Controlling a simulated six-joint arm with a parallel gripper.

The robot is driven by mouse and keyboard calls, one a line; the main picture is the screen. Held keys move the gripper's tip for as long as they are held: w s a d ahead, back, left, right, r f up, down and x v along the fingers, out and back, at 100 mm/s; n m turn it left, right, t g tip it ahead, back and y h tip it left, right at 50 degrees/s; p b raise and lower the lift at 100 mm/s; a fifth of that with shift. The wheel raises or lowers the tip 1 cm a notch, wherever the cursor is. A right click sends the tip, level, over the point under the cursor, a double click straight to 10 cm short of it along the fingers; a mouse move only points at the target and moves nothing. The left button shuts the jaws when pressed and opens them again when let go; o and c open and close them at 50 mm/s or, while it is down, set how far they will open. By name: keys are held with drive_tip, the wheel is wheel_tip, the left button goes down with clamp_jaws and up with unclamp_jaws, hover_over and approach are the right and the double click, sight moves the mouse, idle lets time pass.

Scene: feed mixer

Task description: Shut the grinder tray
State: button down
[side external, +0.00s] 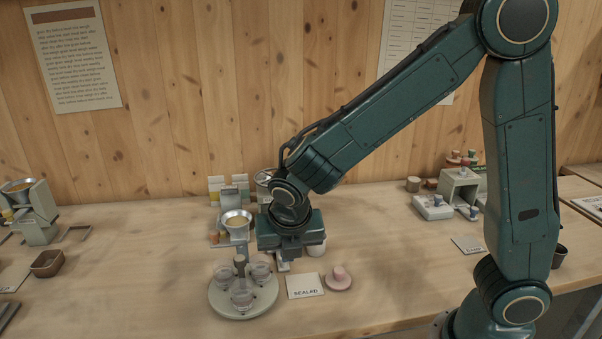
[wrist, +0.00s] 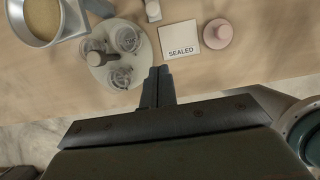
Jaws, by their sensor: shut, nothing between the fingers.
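A grinder-like machine with a metal funnel of tan meal (side external: 236,222) stands just left of my gripper in the side view. Its funnel also shows at the upper left of the wrist view (wrist: 42,18). My gripper (side external: 288,258) points down over the bench, right of this machine; its fingers (wrist: 160,72) are together and empty in the wrist view. A small pale piece (wrist: 152,10) lies at the top of the wrist view; I cannot tell whether it belongs to the tray. I cannot make out the tray clearly; my gripper and wrist hide part of that area.
A round carousel (side external: 217,301) with several clear jars stands in front of the machine. A SEALED card (side external: 305,286) and a pink knobbed lid (side external: 339,279) lie to its right. Another funnel machine (side external: 30,205) and brown bin (side external: 47,263) stand far left.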

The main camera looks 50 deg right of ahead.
approach(284, 270)
drive_tip(key=f, duration=0.1)
drive_tip(key=s+a+f, duration=0.1)
drive_tip(key=s+f, duration=0.1)
drive_tip(key=shift+a+f, duration=0.3)
drive_tip(key=shift+a, duration=0.05)
drive_tip(key=shift+w+d+f, duration=0.2)
drive_tip(key=shift+w+f, duration=0.05)
drive_tip(key=shift+w, duration=0.05)
drive_tip(key=shift+w+d+r, duration=0.1)
drive_tip(key=shift+w+d, duration=1.1)
drive_tip(key=w+d, duration=0.8)
drive_tip(key=shift+r, duration=0.1)
